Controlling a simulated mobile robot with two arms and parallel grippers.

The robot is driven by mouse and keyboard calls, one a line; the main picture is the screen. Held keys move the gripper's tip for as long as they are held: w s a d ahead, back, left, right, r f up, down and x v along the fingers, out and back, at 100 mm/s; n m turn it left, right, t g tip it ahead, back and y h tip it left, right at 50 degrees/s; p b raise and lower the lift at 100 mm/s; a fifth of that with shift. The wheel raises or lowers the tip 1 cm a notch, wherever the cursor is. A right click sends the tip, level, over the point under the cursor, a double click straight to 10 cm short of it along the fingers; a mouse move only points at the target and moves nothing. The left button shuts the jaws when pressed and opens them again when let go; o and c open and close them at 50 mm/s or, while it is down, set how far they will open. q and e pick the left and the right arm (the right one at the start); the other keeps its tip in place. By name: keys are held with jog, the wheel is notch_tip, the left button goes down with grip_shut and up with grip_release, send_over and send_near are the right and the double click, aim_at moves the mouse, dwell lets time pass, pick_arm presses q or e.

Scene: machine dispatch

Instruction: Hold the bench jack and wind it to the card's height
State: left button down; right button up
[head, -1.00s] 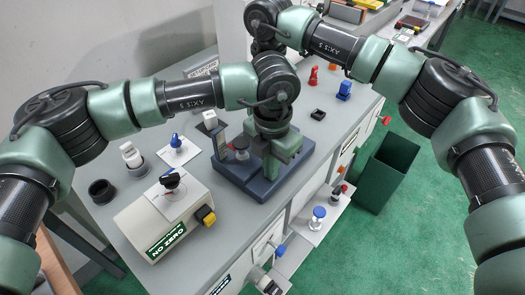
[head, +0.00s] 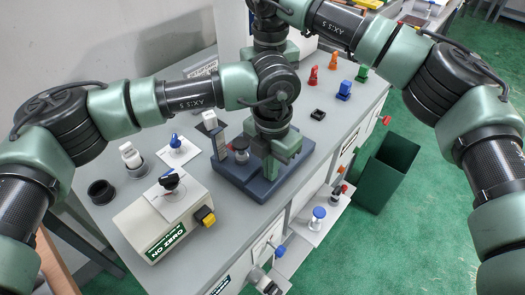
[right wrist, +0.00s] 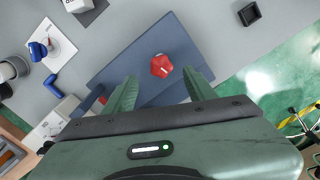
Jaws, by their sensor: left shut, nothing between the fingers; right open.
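The bench jack appears to be the unit on the dark blue base (head: 240,181). A striped upright and a small grey disc (head: 240,143) stand at its left side. In the right wrist view the base (right wrist: 180,45) carries a red lobed knob (right wrist: 161,66).
A white box with a black knob (head: 171,182) and yellow button stands front left. A blue lever on a white plate (head: 175,143) is behind it. Coloured knobs (head: 344,91) and a black socket (head: 318,115) lie right. A green bin (head: 388,168) stands on the floor.

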pick_arm(q)
jog(key=shift+s+f, duration=0.15)
jog(key=shift+f, duration=0.15)
jog(key=shift+w+r+p, duration=0.15)
jog(key=shift+r+p, duration=0.15)
jog(key=shift+r, duration=0.3)
jog(key=shift+w+r+p, duration=0.15)
jog(key=shift+r+p, duration=0.1)
jog(key=shift+r, duration=0.35)
pick_arm(e)
jog(key=shift+w+r, duration=0.25)
jog(key=shift+r, duration=0.05)
pick_arm(q)
notch_tip(320, 180, up, 2)
jog(key=shift+s+r+p, duration=0.1)
jog(key=shift+r+p, duration=0.1)
jog(key=shift+p, duration=0.15)
pick_arm(e)
jog(key=shift+s+r, duration=0.15)
jog(key=shift+r, duration=0.3)
pick_arm(q)
jog(key=shift+r+p, duration=0.4)
jog(key=shift+r, duration=0.85)
pick_arm(e)
jog(key=shift+r, duration=0.35)
pick_arm(q)
jog(key=shift+f, duration=0.1)
